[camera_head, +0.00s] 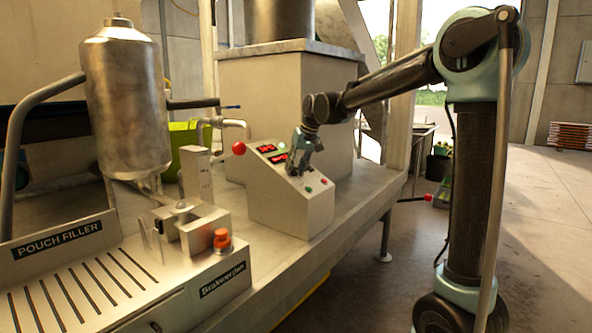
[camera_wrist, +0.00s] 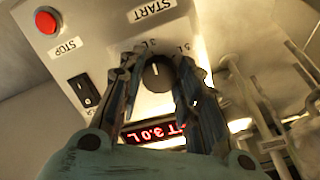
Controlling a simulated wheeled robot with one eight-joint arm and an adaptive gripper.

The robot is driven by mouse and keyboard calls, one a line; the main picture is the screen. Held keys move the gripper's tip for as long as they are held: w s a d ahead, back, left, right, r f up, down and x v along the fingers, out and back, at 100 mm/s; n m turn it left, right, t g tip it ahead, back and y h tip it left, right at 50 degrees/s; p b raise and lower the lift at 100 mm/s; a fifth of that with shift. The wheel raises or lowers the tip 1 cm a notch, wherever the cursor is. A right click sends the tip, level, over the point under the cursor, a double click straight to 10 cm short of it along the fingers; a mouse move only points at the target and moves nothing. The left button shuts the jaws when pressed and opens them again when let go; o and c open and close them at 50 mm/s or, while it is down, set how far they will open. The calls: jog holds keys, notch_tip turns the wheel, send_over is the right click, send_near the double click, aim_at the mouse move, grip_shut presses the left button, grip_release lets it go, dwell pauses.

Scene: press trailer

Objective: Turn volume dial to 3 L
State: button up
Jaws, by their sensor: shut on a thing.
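The volume dial (camera_wrist: 157,75) is a dark round knob with a white pointer line on the light control panel. In the wrist view its line points up, towards the label "3 L" (camera_wrist: 145,44); a "5 L" label is to its right. A red display (camera_wrist: 152,131) below it reads "3.0 L", partly covered by the fingers. My gripper (camera_wrist: 160,82) is shut on the dial, one finger on each side. In the head view my gripper (camera_head: 297,168) is at the sloped face of the control box (camera_head: 300,212) and hides the dial.
The panel also has a red STOP button (camera_wrist: 46,21), a START label and a black rocker switch (camera_wrist: 83,91). A red-knobbed lever (camera_head: 238,148) stands left of the box. The pouch filler's metal tank (camera_head: 127,105) and orange-red button (camera_head: 222,238) are further left.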

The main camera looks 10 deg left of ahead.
jog(key=shift+w, duration=0.1)
jog(key=o, duration=1)
jog(key=shift+o, duration=0.2)
jog(key=v, duration=1.2)
jog(key=shift+d, duration=0.1)
